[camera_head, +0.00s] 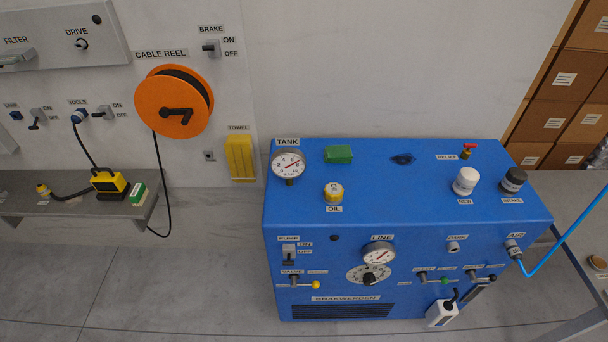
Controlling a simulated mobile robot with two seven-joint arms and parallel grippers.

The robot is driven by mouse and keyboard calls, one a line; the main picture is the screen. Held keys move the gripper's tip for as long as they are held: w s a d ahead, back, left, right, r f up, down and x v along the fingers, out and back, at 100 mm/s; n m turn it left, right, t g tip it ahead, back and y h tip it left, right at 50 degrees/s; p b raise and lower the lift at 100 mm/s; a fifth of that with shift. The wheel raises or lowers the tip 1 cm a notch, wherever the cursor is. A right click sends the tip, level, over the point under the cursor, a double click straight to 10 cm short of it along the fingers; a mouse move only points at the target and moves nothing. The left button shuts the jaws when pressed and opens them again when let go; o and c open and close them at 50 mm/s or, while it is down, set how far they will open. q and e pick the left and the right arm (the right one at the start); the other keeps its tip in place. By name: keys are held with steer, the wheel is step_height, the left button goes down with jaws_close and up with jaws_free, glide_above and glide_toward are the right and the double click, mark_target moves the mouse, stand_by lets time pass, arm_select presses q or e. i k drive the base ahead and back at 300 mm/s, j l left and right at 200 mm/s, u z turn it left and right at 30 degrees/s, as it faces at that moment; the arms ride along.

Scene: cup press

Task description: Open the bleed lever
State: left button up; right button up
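A blue machine cabinet (400,200) stands at the centre right. On its front left is a lever with a yellow knob (315,285), its handle lying roughly level and pointing right. On its front right are a lever with a green knob (444,281) and a lever with a black knob (491,278), both also roughly level. A small red-handled valve (467,147) stands on the top at the back right. The small labels are too blurred to tell which lever is marked bleed. Neither of my grippers is in view.
The cabinet also carries a tank gauge (289,165), a line gauge (379,254), a pump switch (289,254) and white and black caps. A blue hose (565,238) runs off its right side. An orange cable reel (174,101) hangs on the wall. Boxes stand at right.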

mark_target(443, 280)
steer(key=l+u, duration=0.35)
steer(key=l, duration=0.25)
steer(key=j+z, duration=0.45)
steer(key=j, duration=0.25)
steer(key=j+z, duration=0.4)
steer(key=j, duration=0.3)
steer(key=z, duration=1.1)
steer(key=k+l+u, duration=0.1)
steer(key=k+l, duration=0.15)
steer(key=k, duration=0.2)
steer(key=i+l+u, duration=0.4)
steer(key=i+j, duration=0.1)
